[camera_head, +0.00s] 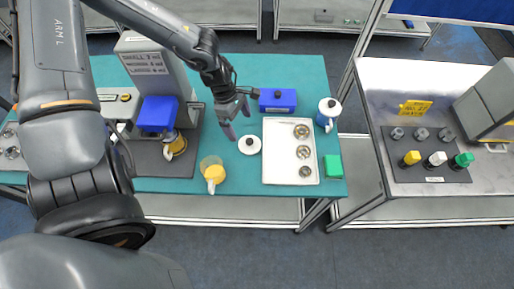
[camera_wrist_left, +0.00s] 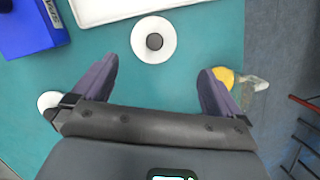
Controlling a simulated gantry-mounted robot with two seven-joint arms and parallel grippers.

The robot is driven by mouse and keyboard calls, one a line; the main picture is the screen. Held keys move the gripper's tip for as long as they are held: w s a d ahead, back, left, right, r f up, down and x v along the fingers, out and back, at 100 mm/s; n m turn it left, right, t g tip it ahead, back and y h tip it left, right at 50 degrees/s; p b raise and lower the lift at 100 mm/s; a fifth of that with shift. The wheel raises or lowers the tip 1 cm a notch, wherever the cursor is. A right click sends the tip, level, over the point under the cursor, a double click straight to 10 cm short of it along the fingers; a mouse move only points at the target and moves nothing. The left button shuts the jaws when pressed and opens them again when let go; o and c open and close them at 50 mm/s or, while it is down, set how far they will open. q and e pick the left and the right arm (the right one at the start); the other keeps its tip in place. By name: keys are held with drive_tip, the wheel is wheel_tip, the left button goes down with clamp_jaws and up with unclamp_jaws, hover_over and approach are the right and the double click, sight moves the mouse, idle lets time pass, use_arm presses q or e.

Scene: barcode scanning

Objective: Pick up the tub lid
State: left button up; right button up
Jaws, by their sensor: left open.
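The tub lid, a white round disc with a black knob (camera_head: 249,149), lies flat on the teal table, left of the white tray. It also shows in the left wrist view at the top centre (camera_wrist_left: 140,47). My left gripper (camera_head: 237,119) is open and empty, just up and left of the lid in the head view. In the left wrist view its two fingers (camera_wrist_left: 160,68) stand wide apart, with the lid beyond the tips and between their lines. The fingers do not touch the lid. My right gripper is not in view.
The white tray (camera_head: 270,172) with metal parts is right of the lid. A blue box (camera_head: 278,100) stands behind. A glass vessel with yellow (camera_head: 213,172) is at front left. A grey machine stands left (camera_head: 150,62).

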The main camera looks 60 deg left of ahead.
sight(250, 141)
use_arm(q)
drive_tip(key=shift+y, duration=0.3)
drive_tip(key=shift+w+a+b+x, duration=0.15)
drive_tip(key=shift+b+x, duration=0.35)
drive_tip(key=shift+x, duration=1.05)
drive_tip(key=shift+w+a+b+x, duration=0.15)
drive_tip(key=shift+b+x, duration=0.3)
drive_tip(key=shift+x, duration=1.15)
drive_tip(key=x, duration=0.3)
drive_tip(key=shift+d+f+b, duration=0.1)
drive_tip(key=shift+d+b, duration=0.2)
drive_tip(key=shift+d, duration=0.05)
drive_tip(key=shift+w+d+f, duration=0.15)
drive_tip(key=shift+w+f, duration=0.05)
drive_tip(key=shift+f, duration=0.4)
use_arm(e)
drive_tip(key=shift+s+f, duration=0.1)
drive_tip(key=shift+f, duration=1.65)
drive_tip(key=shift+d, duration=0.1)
use_arm(q)
drive_tip(key=c, duration=0.8)
drive_tip(key=shift+r, duration=0.2)
